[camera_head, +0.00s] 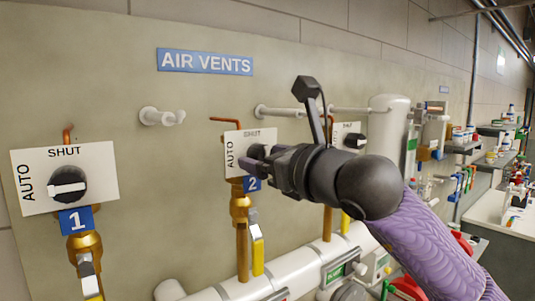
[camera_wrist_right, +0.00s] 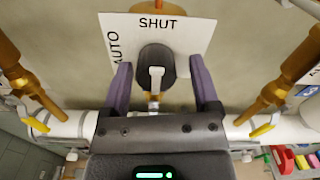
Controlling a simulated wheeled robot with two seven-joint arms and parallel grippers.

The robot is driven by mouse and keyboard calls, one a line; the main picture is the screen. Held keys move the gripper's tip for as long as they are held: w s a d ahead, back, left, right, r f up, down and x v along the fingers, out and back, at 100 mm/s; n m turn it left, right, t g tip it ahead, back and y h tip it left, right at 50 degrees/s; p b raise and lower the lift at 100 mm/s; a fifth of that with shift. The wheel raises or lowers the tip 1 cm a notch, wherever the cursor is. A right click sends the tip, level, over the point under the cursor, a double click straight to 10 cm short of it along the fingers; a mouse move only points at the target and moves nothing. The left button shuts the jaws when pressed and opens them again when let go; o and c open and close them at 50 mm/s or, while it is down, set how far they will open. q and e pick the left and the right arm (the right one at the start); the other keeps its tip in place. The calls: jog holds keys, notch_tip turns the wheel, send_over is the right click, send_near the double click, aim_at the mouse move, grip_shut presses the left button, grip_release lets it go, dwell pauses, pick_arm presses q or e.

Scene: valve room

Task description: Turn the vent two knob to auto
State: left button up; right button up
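The vent two knob (camera_wrist_right: 155,70) is a dark round knob with a white bar, on a white plate (camera_wrist_right: 190,32) marked SHUT at the top and AUTO at the left. In the wrist view its bar stands roughly upright, in line with SHUT. My right gripper (camera_wrist_right: 162,75) is open, one purple finger on each side of the knob in the picture, with visible gaps. I cannot tell how far off it is in depth. In the head view my right gripper (camera_head: 258,164) is in front of the vent two plate (camera_head: 247,138) and partly hides the knob. My left gripper is not in view.
The vent one knob (camera_head: 69,184) on the left has its bar roughly level. A blue AIR VENTS sign (camera_head: 205,62) hangs above. Brass pipes with yellow-handled valves (camera_head: 256,250) run below the plates to a white pipe (camera_head: 240,288). A third plate (camera_head: 345,130) is behind my arm.

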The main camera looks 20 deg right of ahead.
jog(key=shift+s+a, duration=0.2)
jog(key=shift+c, duration=2.3)
jog(key=shift+w+d, duration=0.1)
jog(key=shift+c, duration=1.3)
grip_shut()
